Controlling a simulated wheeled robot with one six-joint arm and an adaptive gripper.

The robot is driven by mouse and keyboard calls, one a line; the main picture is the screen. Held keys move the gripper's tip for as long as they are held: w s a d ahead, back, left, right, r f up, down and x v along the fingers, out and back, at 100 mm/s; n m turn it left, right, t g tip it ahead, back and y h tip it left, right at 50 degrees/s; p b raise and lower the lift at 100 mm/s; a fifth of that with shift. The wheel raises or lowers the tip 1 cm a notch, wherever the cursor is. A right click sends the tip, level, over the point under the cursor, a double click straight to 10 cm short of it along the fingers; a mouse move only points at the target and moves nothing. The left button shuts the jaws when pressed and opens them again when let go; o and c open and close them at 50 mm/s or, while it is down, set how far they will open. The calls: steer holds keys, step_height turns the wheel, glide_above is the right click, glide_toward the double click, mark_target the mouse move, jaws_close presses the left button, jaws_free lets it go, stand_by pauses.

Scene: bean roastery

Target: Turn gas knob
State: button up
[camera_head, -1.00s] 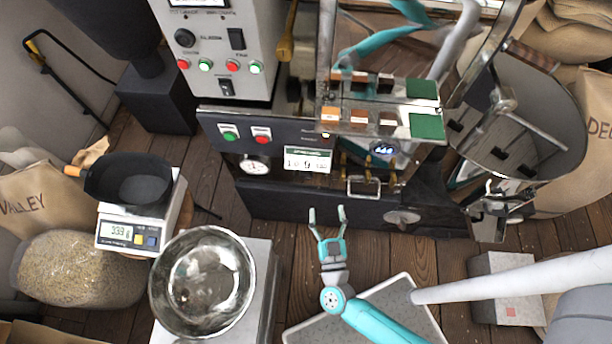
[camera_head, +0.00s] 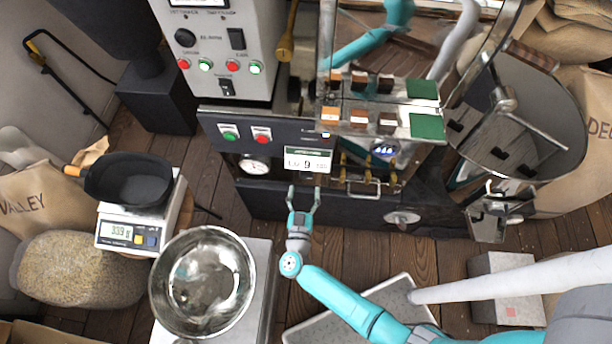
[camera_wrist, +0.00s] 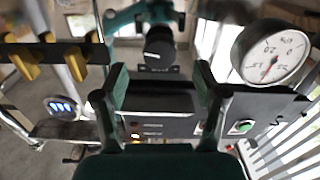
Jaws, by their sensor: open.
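A black round knob (camera_wrist: 159,46) with a light pointer mark shows in the wrist view, beyond my fingertips and roughly between them. It sits on a small dark mount on the machine front, between the gauge and the yellow handles. My gripper (camera_head: 304,189) is open and empty in front of the machine, just below the small white display. Its two fingers also show in the wrist view (camera_wrist: 160,78), apart from the knob as far as I can tell. In the head view I cannot make out this knob; the panel or gripper seems to hide it.
A white dial gauge (camera_head: 254,166) is left of my gripper, and yellow-handled levers (camera_head: 367,180) are to its right. The button panel (camera_head: 285,142) overhangs above. A steel bowl (camera_head: 203,283) and a scale (camera_head: 127,232) with a black pan stand at left.

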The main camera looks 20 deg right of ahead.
mark_target(306, 178)
steer(key=shift+x, duration=2.9)
steer(key=c, duration=1.1)
